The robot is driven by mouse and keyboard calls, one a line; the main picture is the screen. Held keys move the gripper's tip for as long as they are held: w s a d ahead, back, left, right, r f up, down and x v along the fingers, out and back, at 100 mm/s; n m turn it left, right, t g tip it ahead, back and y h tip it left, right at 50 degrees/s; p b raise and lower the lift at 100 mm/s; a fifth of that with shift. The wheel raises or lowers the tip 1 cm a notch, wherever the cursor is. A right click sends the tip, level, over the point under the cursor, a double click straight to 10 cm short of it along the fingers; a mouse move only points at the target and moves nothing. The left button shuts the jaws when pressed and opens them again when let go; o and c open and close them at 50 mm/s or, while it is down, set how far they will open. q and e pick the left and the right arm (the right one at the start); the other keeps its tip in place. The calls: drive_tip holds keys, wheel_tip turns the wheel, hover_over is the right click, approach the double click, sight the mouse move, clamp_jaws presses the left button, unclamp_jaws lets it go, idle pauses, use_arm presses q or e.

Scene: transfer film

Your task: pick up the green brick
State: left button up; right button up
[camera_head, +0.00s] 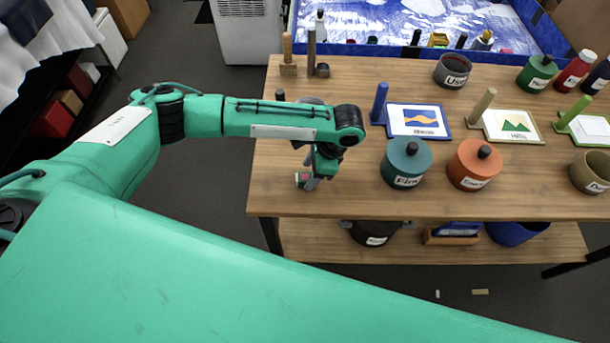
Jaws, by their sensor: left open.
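My left gripper (309,182) hangs down over the left end of the wooden table (345,195), near its front edge. It is open; its fingers look small and dark from here. A small piece with green, white and reddish patches shows at the fingertips. I cannot tell whether it is the green brick or part of the gripper. No other green brick stands out clearly in view. My right gripper is not in view.
A teal lidded pot (407,167) and an orange lidded pot (474,168) stand right of the gripper. Picture stamps, one with waves (418,120) and one with hills (512,126), lie behind them.

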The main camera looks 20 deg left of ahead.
sight(305, 180)
use_arm(q)
drive_tip(key=shift+x, duration=1.3)
drive_tip(key=c, duration=1)
drive_tip(key=shift+r, duration=0.1)
drive_tip(key=shift+c, duration=0.2)
